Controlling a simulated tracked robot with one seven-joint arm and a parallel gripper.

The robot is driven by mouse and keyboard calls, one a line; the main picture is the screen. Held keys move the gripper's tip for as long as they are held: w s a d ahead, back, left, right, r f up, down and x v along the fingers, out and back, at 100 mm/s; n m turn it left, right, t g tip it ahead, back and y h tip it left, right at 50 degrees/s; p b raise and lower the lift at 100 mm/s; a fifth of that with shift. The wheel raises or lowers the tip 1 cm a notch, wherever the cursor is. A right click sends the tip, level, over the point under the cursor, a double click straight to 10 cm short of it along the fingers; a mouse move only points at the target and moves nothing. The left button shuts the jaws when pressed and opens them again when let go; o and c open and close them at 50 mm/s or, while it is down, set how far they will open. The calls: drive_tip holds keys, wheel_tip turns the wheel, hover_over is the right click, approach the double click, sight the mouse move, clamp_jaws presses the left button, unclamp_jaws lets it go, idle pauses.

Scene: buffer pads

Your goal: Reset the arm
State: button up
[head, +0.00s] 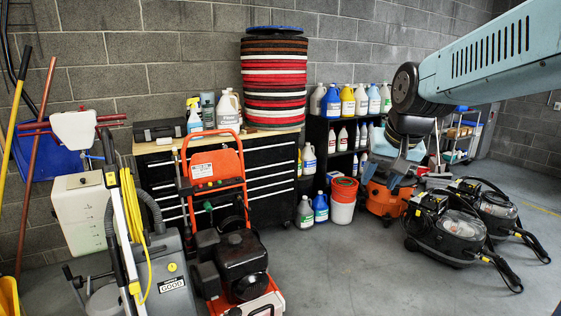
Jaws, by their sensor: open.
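A tall stack of round buffer pads (274,82), in red, black and white layers with a blue one on top, stands on the wooden top of a black drawer cabinet (243,165). My arm reaches in from the upper right and bends down at a dark joint. My gripper (388,180) is at its lower end, right of the pads and well apart from them. It looks open and empty, though its fingers are small and dark against an orange machine (384,200) behind. I cannot tell whether they touch it.
Bottles (347,101) fill a black shelf behind my arm. A red-and-white bucket (343,201) stands on the floor. Two black vacuums (446,225) are at right, an orange pressure washer (232,250) and grey floor machine (165,275) at left. The front middle floor is clear.

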drive_tip(key=s+d+f+n+h, duration=0.1)
drive_tip(key=s+d+n, duration=0.1)
drive_tip(key=s, duration=1.1)
drive_tip(key=shift+d+f, duration=0.2)
drive_tip(key=shift+f, duration=0.2)
